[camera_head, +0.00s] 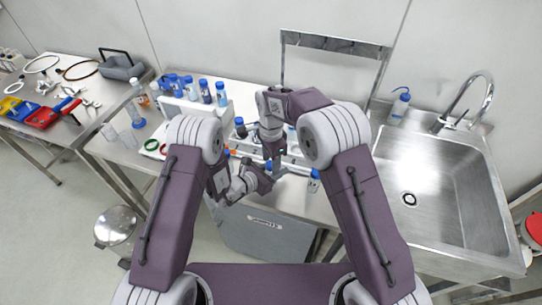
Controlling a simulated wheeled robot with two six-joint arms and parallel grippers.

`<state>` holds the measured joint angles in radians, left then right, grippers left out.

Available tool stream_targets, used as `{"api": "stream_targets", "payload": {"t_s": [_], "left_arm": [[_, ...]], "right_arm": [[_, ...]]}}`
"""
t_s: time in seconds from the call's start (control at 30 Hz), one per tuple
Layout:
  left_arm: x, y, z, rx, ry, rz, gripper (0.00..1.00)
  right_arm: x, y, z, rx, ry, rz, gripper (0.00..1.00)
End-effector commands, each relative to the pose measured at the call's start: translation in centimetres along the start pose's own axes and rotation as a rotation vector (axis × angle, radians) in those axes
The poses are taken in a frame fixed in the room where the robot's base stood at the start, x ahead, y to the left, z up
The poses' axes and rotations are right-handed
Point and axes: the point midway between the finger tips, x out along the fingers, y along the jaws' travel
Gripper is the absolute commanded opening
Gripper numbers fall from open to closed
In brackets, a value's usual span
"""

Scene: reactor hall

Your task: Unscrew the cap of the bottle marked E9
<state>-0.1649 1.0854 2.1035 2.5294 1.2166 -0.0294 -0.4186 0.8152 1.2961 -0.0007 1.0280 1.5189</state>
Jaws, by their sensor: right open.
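Several small bottles with blue caps are in the camera_head view, but their marks are too small to read, so I cannot tell which one is E9. One blue-capped bottle (314,182) stands at the bench's front edge, right of my grippers. A dark bottle (240,128) stands left of my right arm's wrist. My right gripper (272,162) is open and points down over the middle of the bench, close to a blue cap. My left gripper (265,178) is low at the bench's front edge, just beside the right one. My arms hide much of this area, including what lies between the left fingers.
A rack of blue-capped bottles (190,102) stands at the back left of the steel bench (120,152). A wash bottle (399,107) stands by the sink (445,185) on the right. A grey cabinet (265,235) is below the bench front. A side table (60,128) holds tools and trays.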

Motion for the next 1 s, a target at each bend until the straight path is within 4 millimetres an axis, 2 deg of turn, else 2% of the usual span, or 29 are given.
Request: {"api": "stream_targets", "payload": {"t_s": [0.13,0.3,0.47,0.53,0.67,1.0], "left_arm": [[0.00,0.00,0.01,0.000,0.000,0.000,0.00],[0.00,0.00,0.01,0.000,0.000,0.000,0.00],[0.00,-0.01,0.00,0.000,0.000,0.000,0.00],[0.00,-0.02,0.00,0.000,0.000,0.000,0.00],[0.00,-0.03,-0.01,0.000,0.000,-0.001,0.00],[0.00,-0.04,-0.01,0.000,0.000,-0.001,0.00]], "right_arm": [[-0.02,0.00,0.00,0.000,0.000,0.000,0.49],[-0.04,0.00,0.00,0.000,0.000,0.000,0.02],[-0.06,-0.01,0.00,-0.016,0.000,0.000,0.00],[-0.07,-0.02,-0.01,-0.092,0.000,-0.001,0.00],[-0.10,-0.03,-0.02,-0.430,0.000,-0.001,0.00],[-0.18,-0.07,-0.04,-1.561,0.000,0.000,0.00]]}}
